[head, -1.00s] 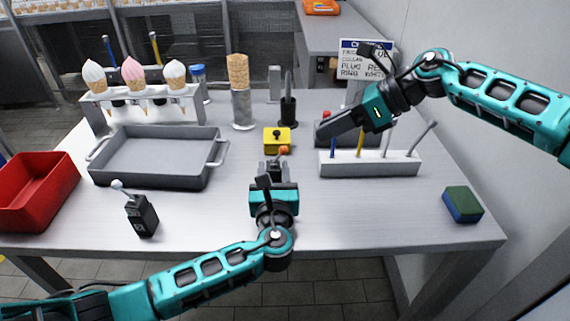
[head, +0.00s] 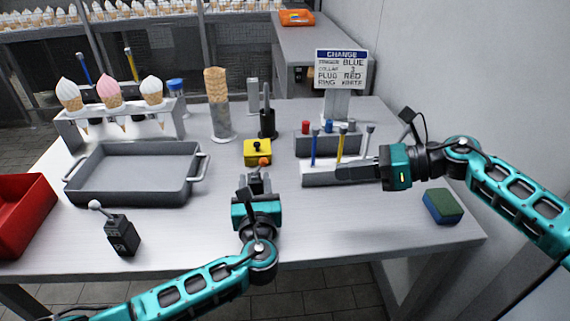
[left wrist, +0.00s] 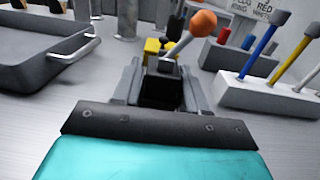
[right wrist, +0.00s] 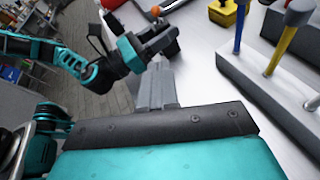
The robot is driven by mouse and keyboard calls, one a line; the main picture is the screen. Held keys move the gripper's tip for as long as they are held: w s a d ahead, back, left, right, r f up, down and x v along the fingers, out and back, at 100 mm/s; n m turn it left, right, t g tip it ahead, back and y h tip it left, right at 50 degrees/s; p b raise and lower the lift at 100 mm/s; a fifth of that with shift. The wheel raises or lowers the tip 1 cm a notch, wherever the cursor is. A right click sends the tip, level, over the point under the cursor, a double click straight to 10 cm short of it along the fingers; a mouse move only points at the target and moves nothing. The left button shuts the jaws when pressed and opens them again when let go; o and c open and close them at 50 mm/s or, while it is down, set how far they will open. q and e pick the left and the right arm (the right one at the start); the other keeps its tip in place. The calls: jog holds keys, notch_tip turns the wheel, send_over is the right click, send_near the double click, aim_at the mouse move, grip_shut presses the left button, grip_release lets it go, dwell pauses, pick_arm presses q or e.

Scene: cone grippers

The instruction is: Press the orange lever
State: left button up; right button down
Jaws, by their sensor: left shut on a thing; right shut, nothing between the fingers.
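The orange lever (head: 264,161) has an orange ball on a tilted grey stem. In the left wrist view, its orange ball (left wrist: 204,22) and stem rise from a dark base between my left fingers. My left gripper (head: 259,182) is shut on that base, with the ball above the fingertips. The ball also shows in the right wrist view (right wrist: 155,11). My right gripper (head: 342,171) is shut and empty, level over the white tool rack (head: 318,178), and hides part of it.
A yellow box (head: 257,152) with a black knob stands just behind the lever. A grey tray (head: 130,190) and a black box (head: 121,236) with a pale-tipped lever are at left. A green-blue sponge (head: 443,206) lies at right.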

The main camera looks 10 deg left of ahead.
jog(key=shift+a, duration=0.15)
send_near(266, 162)
jog(key=a+f, duration=0.4)
jog(key=a, duration=0.1)
jog(key=shift+w+a+r, duration=0.25)
jog(key=shift+w+a, duration=0.05)
jog(key=shift+a, duration=0.05)
jog(key=shift+s+a+r, duration=0.15)
jog(key=shift+a+r, duration=0.25)
jog(key=shift+r, duration=0.2)
dwell(0.5)
jog(key=shift+s+a+r, duration=0.25)
jog(key=shift+a+r, duration=0.15)
jog(key=shift+a, duration=0.3)
jog(key=shift+s+a+r, duration=0.2)
jog(key=shift+a+r, duration=0.2)
jog(key=shift+a, duration=0.35)
jog(key=shift+s+a+r, duration=0.25)
jog(key=shift+a+r, duration=0.15)
jog(key=shift+a, duration=0.3)
